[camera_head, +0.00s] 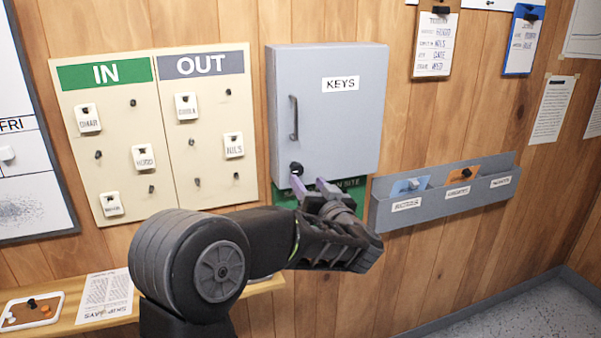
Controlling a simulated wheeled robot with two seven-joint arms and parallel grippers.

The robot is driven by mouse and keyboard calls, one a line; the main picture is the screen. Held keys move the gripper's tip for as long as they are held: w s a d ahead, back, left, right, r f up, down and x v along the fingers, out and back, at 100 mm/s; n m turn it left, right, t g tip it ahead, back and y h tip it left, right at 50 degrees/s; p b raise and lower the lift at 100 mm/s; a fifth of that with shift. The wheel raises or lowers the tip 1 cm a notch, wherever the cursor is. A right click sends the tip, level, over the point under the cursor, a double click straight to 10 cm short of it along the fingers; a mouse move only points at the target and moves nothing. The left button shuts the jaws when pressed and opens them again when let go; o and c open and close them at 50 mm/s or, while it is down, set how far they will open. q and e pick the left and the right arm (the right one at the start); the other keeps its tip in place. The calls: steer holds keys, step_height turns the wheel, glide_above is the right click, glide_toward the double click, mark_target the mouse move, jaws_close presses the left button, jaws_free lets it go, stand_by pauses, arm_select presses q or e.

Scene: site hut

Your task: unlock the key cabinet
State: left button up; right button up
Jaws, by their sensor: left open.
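The key cabinet (345,115) is a grey box on the wood wall with a white KEYS label, and its door is closed. A dark bar handle (294,117) runs upright near the door's left edge. A small black round lock or knob (296,168) sits below it near the bottom left corner. I cannot tell whether a key is in it. My left gripper (308,184) is open, with purplish fingertips just below and right of the lock. I cannot tell whether they touch anything. My right gripper is out of view.
An IN/OUT tag board (160,185) hangs left of the cabinet. A green sign (340,196) is partly hidden under the cabinet. A grey labelled wall rack (445,208) juts out at right. A wooden shelf (190,298) with a tray (30,312) is at lower left.

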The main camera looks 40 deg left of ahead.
mark_target(299, 170)
arm_select(q)
steer(key=p+x, duration=0.1)
steer(key=x, duration=0.5)
steer(key=shift+w+a, duration=0.15)
steer(key=shift+a, duration=0.05)
jaws_close()
stand_by(0.4)
